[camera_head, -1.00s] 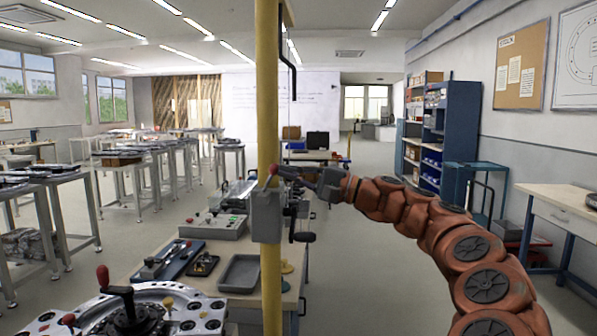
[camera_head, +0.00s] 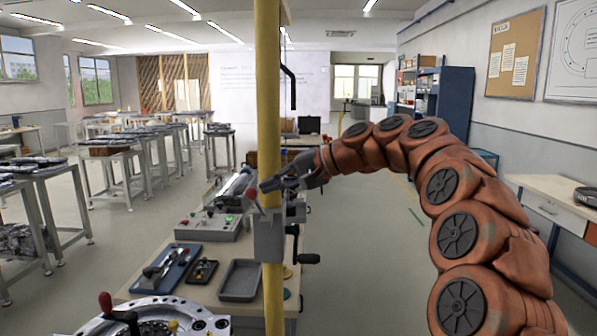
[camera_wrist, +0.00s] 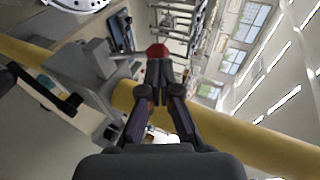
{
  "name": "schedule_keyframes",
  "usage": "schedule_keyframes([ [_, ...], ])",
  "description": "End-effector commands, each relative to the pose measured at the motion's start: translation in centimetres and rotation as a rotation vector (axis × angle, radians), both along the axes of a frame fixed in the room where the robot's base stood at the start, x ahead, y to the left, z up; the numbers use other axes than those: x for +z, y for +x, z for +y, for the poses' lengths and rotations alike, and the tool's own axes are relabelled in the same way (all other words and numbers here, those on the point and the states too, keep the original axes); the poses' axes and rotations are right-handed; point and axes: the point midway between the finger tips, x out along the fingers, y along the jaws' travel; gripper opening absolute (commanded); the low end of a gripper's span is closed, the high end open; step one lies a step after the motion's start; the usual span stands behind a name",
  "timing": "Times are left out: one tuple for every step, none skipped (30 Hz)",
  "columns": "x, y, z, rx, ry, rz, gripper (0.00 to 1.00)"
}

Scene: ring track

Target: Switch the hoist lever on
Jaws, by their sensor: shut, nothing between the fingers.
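The hoist lever's red knob (camera_head: 250,193) shows just left of the yellow post, above the grey hoist box (camera_head: 268,238). In the wrist view the red knob (camera_wrist: 157,50) is right at my fingertips, and the lever's rod runs left to the grey box (camera_wrist: 88,65). My gripper (camera_head: 264,186) reaches in from the right across the post, its fingers closed together and empty. The closed fingers (camera_wrist: 155,66) also show in the wrist view, pointing at the knob. I cannot tell whether they touch it.
The yellow post (camera_head: 271,120) stands upright close to my gripper. A black crank handle (camera_head: 307,258) sticks out right of the box. Below is a bench with a grey tray (camera_head: 240,281), a blue tray (camera_head: 166,268) and a control box (camera_head: 212,228). Open floor lies to the right.

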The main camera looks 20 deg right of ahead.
Motion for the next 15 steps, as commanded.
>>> schedule_keyframes([
  [0.6, 0.2, 0.3, -0.001, -0.036, 0.014, 0.00],
  [0.6, 0.3, 0.5, -0.001, -0.056, 0.022, 0.00],
  [0.5, 0.4, 0.7, 0.000, -0.083, 0.034, 0.00],
  [0.5, 0.4, 0.8, -0.001, -0.101, 0.043, 0.00],
  [0.4, 0.5, 0.9, -0.001, -0.117, 0.051, 0.00],
  [0.4, 0.6, 1.1, -0.001, -0.138, 0.060, 0.00],
  [0.4, 0.6, 1.2, 0.000, -0.154, 0.066, 0.00],
  [0.3, 0.6, 1.3, 0.000, -0.169, 0.073, 0.00],
  [0.3, 0.7, 1.4, -0.001, -0.186, 0.080, 0.00],
  [0.3, 0.7, 1.5, -0.002, -0.196, 0.084, 0.00],
  [0.3, 0.8, 1.5, -0.002, -0.206, 0.089, 0.00],
  [0.3, 0.8, 1.6, -0.003, -0.219, 0.093, 0.00],
  [0.3, 0.8, 1.7, -0.003, -0.227, 0.097, 0.00],
  [0.3, 0.8, 1.7, -0.003, -0.235, 0.099, 0.00],
  [0.2, 0.9, 1.8, -0.003, -0.244, 0.103, 0.00],
])
